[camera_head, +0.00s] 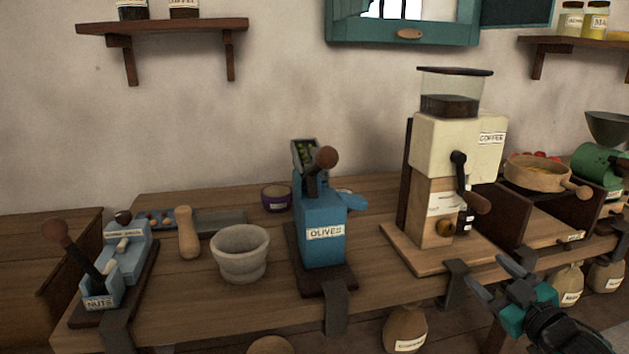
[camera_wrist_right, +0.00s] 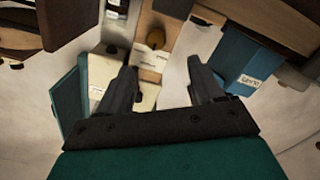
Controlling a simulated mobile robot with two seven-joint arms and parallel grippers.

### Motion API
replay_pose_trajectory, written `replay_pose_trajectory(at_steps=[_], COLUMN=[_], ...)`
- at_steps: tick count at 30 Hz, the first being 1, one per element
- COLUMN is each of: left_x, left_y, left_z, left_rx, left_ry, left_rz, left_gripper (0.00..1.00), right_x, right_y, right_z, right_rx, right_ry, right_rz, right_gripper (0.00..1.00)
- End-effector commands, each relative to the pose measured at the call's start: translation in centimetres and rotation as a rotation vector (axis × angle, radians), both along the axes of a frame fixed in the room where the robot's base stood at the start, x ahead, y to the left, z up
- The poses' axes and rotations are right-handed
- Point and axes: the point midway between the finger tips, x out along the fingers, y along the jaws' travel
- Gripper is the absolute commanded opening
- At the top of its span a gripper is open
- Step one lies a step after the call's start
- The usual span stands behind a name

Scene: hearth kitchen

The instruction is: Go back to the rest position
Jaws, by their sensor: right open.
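My right gripper (camera_head: 497,278) is at the lower right of the head view, in front of the bench's front edge and below the coffee grinder (camera_head: 455,150). Its fingers are apart with nothing between them. In the right wrist view the two dark fingers (camera_wrist_right: 160,92) also stand apart and empty, with the cream grinder (camera_wrist_right: 110,78) and the blue olive device (camera_wrist_right: 247,62) beyond them. My left gripper is not in the head view.
The wooden bench (camera_head: 375,285) holds a grey mortar (camera_head: 240,254), a wooden pestle (camera_head: 187,235), a blue olives device (camera_head: 322,235) and a nut cracker (camera_head: 103,290). A wooden pan (camera_head: 537,174) stands at right. Sacks (camera_head: 404,328) hang below the front edge.

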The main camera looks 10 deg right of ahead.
Motion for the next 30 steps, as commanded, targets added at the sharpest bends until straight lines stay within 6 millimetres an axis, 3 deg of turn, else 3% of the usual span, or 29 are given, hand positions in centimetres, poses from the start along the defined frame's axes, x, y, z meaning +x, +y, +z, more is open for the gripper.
replay_pose_trajectory(at_steps=[5, 9, 12, 16, 21, 30], left_x=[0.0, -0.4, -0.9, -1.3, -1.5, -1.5], left_y=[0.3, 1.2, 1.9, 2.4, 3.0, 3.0], left_z=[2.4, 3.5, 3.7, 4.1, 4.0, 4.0], left_rx=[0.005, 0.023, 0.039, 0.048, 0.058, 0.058], left_ry=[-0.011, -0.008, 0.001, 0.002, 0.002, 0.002], left_rz=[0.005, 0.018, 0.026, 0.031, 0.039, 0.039], left_gripper=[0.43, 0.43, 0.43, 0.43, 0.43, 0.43], right_x=[-3.9, -9.5, -13.6, -17.6, -19.6, -19.6], right_y=[5.2, 11.8, 16.3, 20.6, 22.9, 22.9], right_z=[-5.7, -10.7, -12.7, -13.8, -14.3, -14.3], right_rx=[0.097, 0.207, 0.281, 0.35, 0.387, 0.387], right_ry=[0.168, 0.353, 0.47, 0.577, 0.633, 0.633], right_rz=[0.007, 0.002, -0.008, -0.025, -0.038, -0.038], right_gripper=[0.67, 0.67, 0.67, 0.67, 0.67, 0.67])
